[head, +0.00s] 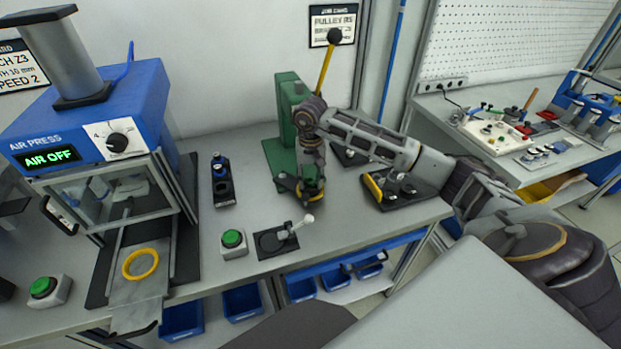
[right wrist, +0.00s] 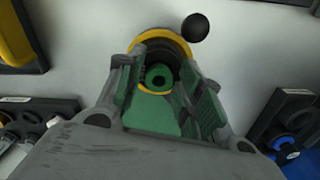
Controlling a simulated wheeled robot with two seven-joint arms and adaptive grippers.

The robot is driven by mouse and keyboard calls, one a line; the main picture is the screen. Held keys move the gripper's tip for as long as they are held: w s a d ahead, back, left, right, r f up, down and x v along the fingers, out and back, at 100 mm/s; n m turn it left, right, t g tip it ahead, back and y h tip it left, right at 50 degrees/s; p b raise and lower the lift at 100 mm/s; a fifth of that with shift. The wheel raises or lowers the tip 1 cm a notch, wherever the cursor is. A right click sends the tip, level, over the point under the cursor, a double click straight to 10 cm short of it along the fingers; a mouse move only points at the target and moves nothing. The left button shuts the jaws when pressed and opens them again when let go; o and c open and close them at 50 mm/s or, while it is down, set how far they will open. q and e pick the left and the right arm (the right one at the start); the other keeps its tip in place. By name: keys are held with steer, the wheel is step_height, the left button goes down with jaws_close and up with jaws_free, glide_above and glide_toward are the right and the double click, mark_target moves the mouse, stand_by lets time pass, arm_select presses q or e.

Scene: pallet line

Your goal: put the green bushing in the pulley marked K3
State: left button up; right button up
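My right gripper (head: 312,193) points down beside the green hand press. In the right wrist view its fingers (right wrist: 155,75) stand apart, on either side of a green ring with a dark hole, which looks like the green bushing (right wrist: 158,78). Whether they touch it I cannot tell. A round yellow-rimmed part (right wrist: 163,36) shows just past the fingertips; it may be a pulley. No K3 mark is readable. A job card (head: 331,25) on the wall reads "PULLEY", its code too small to be sure of. My left gripper is not in view.
The green press (head: 287,112) has a yellow lever with a black knob. A blue air press (head: 95,110) reads "AIR OFF"; a yellow ring (head: 140,264) lies on its slide. A dark tray with blue parts (head: 222,182), a green button (head: 232,239) and a small clamp (head: 280,240) stand nearby.

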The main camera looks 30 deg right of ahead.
mark_target(310, 181)
steer(key=shift+o, duration=0.5)
steer(key=shift+r, duration=0.45)
step_height(310, 181, up, 5)
steer(key=shift+f, duration=0.2)
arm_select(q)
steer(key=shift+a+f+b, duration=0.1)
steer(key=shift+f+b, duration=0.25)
arm_select(e)
step_height(310, 181, up, 7)
steer(key=shift+f, duration=0.1)
